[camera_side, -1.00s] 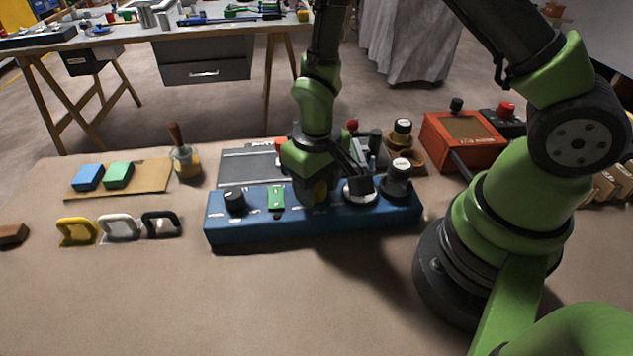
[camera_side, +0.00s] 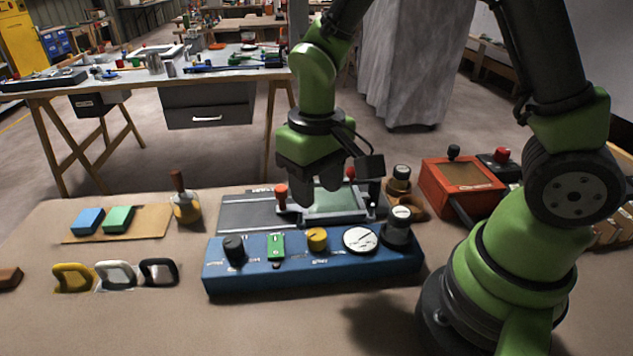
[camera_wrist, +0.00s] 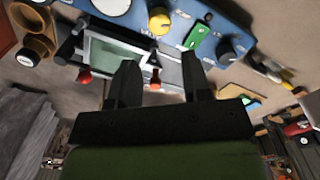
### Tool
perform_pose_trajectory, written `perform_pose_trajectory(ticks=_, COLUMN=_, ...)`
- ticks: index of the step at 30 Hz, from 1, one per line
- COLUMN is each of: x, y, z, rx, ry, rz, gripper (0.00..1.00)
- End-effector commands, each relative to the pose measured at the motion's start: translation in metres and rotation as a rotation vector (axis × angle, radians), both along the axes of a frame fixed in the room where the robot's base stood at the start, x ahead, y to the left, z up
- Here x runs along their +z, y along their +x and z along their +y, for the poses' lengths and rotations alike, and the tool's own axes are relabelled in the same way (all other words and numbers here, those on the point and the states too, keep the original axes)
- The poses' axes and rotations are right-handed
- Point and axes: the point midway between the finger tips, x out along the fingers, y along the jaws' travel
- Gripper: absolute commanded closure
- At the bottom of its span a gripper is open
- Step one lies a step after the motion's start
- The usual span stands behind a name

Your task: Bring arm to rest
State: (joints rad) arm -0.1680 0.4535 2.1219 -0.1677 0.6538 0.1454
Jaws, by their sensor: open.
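My gripper (camera_side: 322,190) is open and empty, held in the air above and behind the blue control box (camera_side: 310,281). In the wrist view my gripper (camera_wrist: 158,72) shows two dark fingers spread apart with nothing between them. The blue box carries a black knob (camera_side: 234,250), a green switch (camera_side: 276,246), a yellow knob (camera_side: 316,239) and a white dial (camera_side: 360,240). The yellow knob also shows in the wrist view (camera_wrist: 159,20), clear of the fingers. My wrist hides part of the area behind the box.
A grey frame with a greenish plate (camera_side: 336,203) and red-topped handles stands behind the box. An orange-red box (camera_side: 462,190) is at right. Blue (camera_side: 88,221) and green (camera_side: 118,219) blocks, a brush (camera_side: 184,201) and several handles lie left.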

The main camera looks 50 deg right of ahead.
Motion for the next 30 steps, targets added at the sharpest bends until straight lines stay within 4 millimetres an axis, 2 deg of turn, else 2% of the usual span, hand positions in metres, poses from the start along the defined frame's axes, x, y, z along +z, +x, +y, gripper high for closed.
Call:
perform_pose_trajectory(ticks=6, x=0.006, y=-0.001, z=-0.001, rx=-0.007, ry=0.005, rz=-0.015, gripper=0.56)
perform_pose_trajectory(ticks=8, x=0.017, y=-0.002, z=-0.002, rx=-0.019, ry=0.014, rz=-0.040, gripper=0.56)
perform_pose_trajectory(ticks=11, x=0.045, y=-0.008, z=-0.005, rx=-0.049, ry=0.040, rz=-0.108, gripper=0.56)
perform_pose_trajectory(ticks=15, x=0.090, y=-0.028, z=-0.011, rx=-0.101, ry=0.090, rz=-0.231, gripper=0.56)
perform_pose_trajectory(ticks=21, x=0.138, y=-0.068, z=-0.017, rx=-0.160, ry=0.161, rz=-0.412, gripper=0.56)
perform_pose_trajectory(ticks=25, x=0.154, y=-0.093, z=-0.018, rx=-0.185, ry=0.202, rz=-0.509, gripper=0.56)
perform_pose_trajectory(ticks=30, x=0.162, y=-0.113, z=-0.017, rx=-0.199, ry=0.233, rz=-0.585, gripper=0.56)
